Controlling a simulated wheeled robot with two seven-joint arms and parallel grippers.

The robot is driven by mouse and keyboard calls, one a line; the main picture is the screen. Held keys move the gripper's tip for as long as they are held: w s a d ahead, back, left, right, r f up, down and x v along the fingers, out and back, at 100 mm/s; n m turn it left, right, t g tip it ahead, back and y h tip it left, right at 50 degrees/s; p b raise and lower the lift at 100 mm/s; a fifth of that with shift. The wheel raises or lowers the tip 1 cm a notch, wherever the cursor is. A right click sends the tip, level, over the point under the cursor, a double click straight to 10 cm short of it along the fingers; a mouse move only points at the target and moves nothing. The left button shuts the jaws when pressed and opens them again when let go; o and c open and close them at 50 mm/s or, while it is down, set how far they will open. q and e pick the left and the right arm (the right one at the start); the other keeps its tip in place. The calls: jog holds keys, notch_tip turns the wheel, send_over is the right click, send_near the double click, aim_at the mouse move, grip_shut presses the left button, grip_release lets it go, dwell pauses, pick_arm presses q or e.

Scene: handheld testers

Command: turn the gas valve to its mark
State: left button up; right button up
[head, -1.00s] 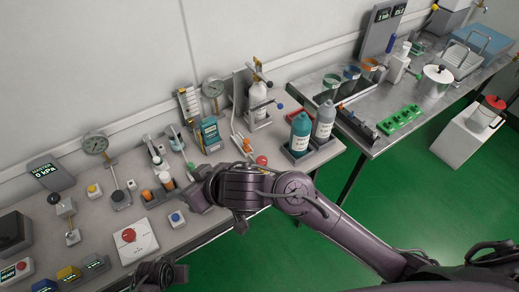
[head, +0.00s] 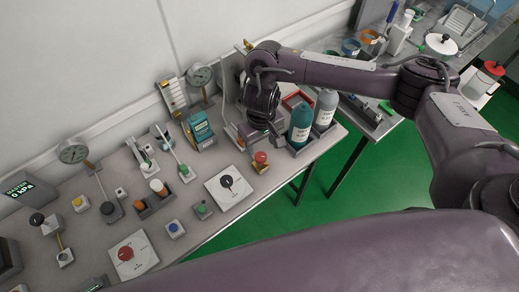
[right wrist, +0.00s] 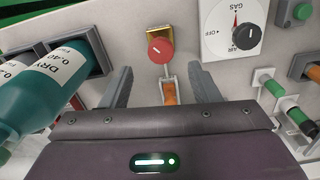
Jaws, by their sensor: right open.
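A red round knob (right wrist: 160,50) with a white line sits on a brass base just beyond my right fingertips. It also shows in the head view (head: 260,158). A white plate (right wrist: 215,43) marked GAS, OFF and AIR carries a black knob (right wrist: 247,38), with a red pointer mark by GAS. It stands right of the red knob in the right wrist view and left of it in the head view (head: 228,182). My right gripper (right wrist: 162,70) is open, over an orange-handled part (right wrist: 169,91), touching nothing that I can see. My left gripper is out of view.
A teal bottle (head: 300,125) and a grey bottle (head: 325,108) stand in holders close to my right gripper. Green-capped parts (right wrist: 292,115) lie right in the wrist view. The bench edge falls to green floor.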

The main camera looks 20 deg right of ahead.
aim_at(261, 156)
notch_tip(261, 156, down, 6)
jog(key=shift+f, duration=0.1)
jog(key=shift+c, duration=0.5)
jog(key=c, duration=0.9)
